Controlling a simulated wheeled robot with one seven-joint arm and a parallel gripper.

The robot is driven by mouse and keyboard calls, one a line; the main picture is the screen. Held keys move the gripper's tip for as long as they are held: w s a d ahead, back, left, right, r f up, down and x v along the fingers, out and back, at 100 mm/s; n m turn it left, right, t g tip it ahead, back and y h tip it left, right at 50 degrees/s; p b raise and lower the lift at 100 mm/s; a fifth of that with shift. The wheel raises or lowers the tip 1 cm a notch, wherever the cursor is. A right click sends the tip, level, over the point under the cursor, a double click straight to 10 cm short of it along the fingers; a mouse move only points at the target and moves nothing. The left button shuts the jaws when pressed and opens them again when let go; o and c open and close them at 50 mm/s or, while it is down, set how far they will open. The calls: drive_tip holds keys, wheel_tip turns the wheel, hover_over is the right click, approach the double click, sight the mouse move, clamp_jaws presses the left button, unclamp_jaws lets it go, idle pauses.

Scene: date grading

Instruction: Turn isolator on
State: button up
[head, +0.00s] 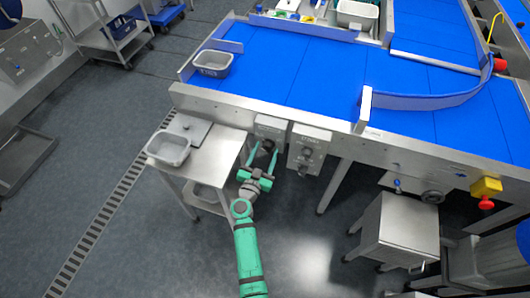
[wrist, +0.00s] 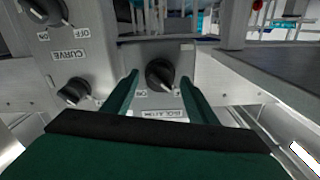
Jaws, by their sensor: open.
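The isolator box (head: 270,127) is a grey box on the conveyor's front frame. Its black rotary knob (wrist: 160,73) sits between the two green fingers of my gripper (wrist: 159,79) in the wrist view, with a visible gap on each side. My gripper (head: 263,153) is open. The label (wrist: 164,114) appears upside down beneath the knob, with ON at its left and a partly hidden mark at its right. The knob's pale pointer mark leans down and slightly right, toward the partly hidden mark. The fingers hide part of the box face.
Beside it is the CURVE control box (head: 308,148) with more black knobs (wrist: 74,91). A steel side table (head: 213,160) with a grey tub (head: 168,148) stands at left. The blue conveyor (head: 300,75) lies above. A steel cabinet (head: 405,222) stands at right.

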drive_tip(key=shift+c, duration=0.3)
drive_tip(key=c, duration=1)
